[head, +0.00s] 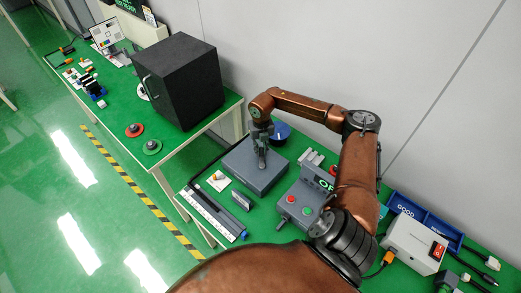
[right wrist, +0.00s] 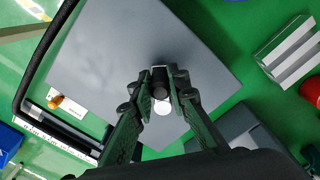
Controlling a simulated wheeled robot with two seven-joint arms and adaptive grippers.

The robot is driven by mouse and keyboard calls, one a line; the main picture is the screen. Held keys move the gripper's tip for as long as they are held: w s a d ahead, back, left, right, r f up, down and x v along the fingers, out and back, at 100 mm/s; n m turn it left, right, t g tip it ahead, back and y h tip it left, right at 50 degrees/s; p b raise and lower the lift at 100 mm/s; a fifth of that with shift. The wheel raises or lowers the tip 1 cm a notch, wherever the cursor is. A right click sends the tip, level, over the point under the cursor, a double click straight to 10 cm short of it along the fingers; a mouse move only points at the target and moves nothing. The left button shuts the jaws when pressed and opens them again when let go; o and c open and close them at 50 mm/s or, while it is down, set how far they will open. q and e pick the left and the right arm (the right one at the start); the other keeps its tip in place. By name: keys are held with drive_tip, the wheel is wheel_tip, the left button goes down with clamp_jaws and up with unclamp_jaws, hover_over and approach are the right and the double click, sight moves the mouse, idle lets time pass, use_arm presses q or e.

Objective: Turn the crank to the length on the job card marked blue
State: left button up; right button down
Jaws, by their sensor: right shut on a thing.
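A flat grey box (head: 240,172) stands on the green bench; its top also fills much of the right wrist view (right wrist: 125,40). My right gripper (head: 263,160) is over this box, pointing down. In the right wrist view its fingers (right wrist: 161,88) are closed around a small dark upright knob (right wrist: 158,75), which looks like the crank's handle. The crank's arm is mostly hidden by the fingers. A long white scale (head: 208,213) with a blue end lies beside the box. A small white card with an orange mark (head: 218,181) is by it. I cannot make out a blue-marked job card. My left gripper is out of view.
A blue bin (head: 424,222) and white device (head: 413,246) are farther right. A black cabinet (head: 180,80) stands on the other bench.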

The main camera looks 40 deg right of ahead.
drive_tip(key=shift+w+d, duration=0.1)
drive_tip(key=c, duration=1.8)
unclamp_jaws()
drive_tip(key=shift+c, duration=0.2)
wheel_tip(320, 180, up, 12)
drive_tip(key=shift+f, duration=0.1)
wheel_tip(320, 180, down, 12)
drive_tip(key=shift+r, duration=0.1)
drive_tip(key=shift+r, duration=0.1)
